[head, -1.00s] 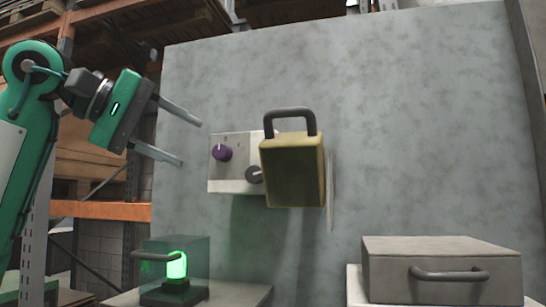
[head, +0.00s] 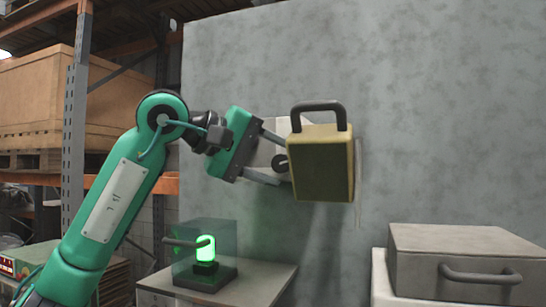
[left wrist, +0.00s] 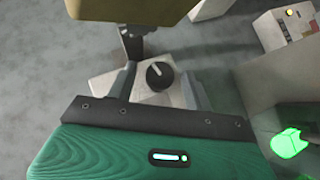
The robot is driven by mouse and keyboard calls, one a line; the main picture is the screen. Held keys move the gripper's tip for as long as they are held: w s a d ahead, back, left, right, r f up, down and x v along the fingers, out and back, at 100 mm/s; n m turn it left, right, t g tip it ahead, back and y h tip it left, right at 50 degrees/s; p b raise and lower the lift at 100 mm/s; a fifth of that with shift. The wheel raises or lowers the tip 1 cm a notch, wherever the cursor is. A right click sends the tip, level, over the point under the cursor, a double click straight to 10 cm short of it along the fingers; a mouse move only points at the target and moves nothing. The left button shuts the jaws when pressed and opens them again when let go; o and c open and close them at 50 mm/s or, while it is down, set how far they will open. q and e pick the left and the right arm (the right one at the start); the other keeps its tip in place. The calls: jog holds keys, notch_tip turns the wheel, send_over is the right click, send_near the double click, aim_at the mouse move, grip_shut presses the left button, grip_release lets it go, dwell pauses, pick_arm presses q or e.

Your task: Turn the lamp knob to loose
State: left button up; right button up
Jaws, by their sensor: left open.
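A pale control panel (head: 262,155) is fixed on the grey wall, partly behind a yellow box with a dark handle (head: 322,165). A dark round knob (head: 280,163) with a pale mark is on it; it also shows in the left wrist view (left wrist: 160,76). My left gripper (head: 284,161) is open at the panel, its fingers on either side of the dark knob and apart from each other. I cannot tell whether they touch it. The purple knob is hidden now. A green lamp (head: 206,248) glows inside a clear cover. My right gripper is not in view.
The clear cover (head: 183,243) has a handle and stands on a low table (head: 255,285) below the panel. A grey box with a handle (head: 455,262) is at the lower right. The yellow box stands close to my fingers. Wall to the right is bare.

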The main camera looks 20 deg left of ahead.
pick_arm(q)
jog(key=c, duration=1)
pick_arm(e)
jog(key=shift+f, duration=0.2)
